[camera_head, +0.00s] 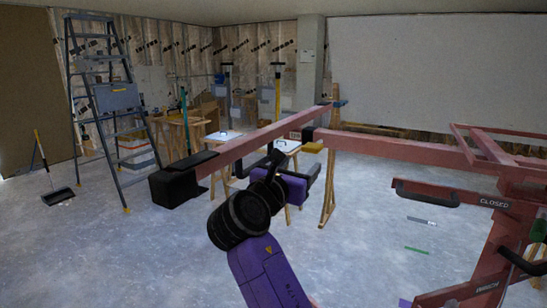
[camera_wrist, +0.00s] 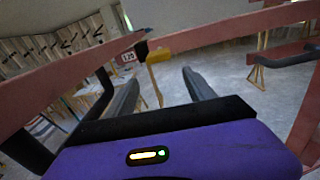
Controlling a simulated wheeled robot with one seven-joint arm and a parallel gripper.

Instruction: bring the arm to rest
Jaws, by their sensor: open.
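My gripper (camera_head: 297,163) is purple and black and is held out in front of me, among the red beams of the panel lift (camera_head: 385,149). In the wrist view its two dark fingers (camera_wrist: 162,88) stand apart with nothing between them. A yellow piece (camera_wrist: 154,72) hangs from the lift's beam beyond the fingers. It also shows in the head view (camera_head: 312,147), behind the gripper. I cannot tell how far apart they are. The lift's mast at the right carries a black handle (camera_head: 427,193) beside the word CLOSED.
A long red arm with a black end (camera_head: 175,188) reaches left. A stepladder (camera_head: 108,110), a broom with dustpan (camera_head: 55,180) and wooden trestles (camera_head: 185,135) stand farther back. A grey strip and a green strip (camera_head: 417,250) lie on the floor. The left floor is mostly clear.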

